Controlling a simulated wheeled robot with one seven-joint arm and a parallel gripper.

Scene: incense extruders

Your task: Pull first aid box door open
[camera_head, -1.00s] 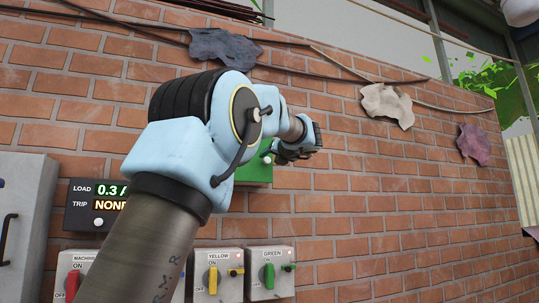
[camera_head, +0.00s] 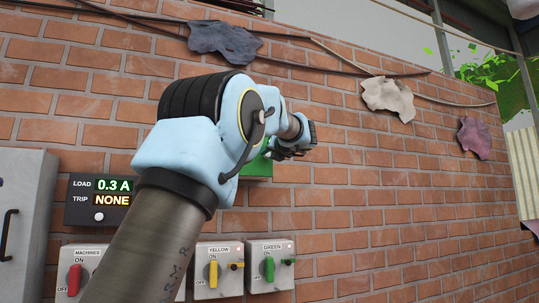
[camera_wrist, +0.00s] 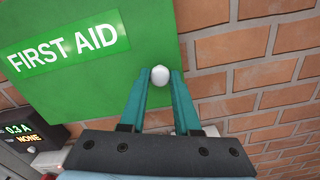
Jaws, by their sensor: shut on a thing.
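The green first aid box (camera_wrist: 95,80) is on the brick wall, its door facing the wrist camera with a "FIRST AID" label (camera_wrist: 66,50). A small white round knob (camera_wrist: 160,75) sits near the door's right edge. My gripper (camera_wrist: 160,80) has its two teal fingers on either side of the knob and is shut on it. The door looks closed, though its edge is partly hidden. In the head view my arm hides most of the box (camera_head: 258,168), and the gripper (camera_head: 290,150) shows only in part beside it.
Below the box are a load and trip display (camera_head: 98,201) and switch boxes labelled machines (camera_head: 85,270), yellow (camera_head: 218,270) and green (camera_head: 269,267). A grey cabinet (camera_head: 25,220) stands at the left.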

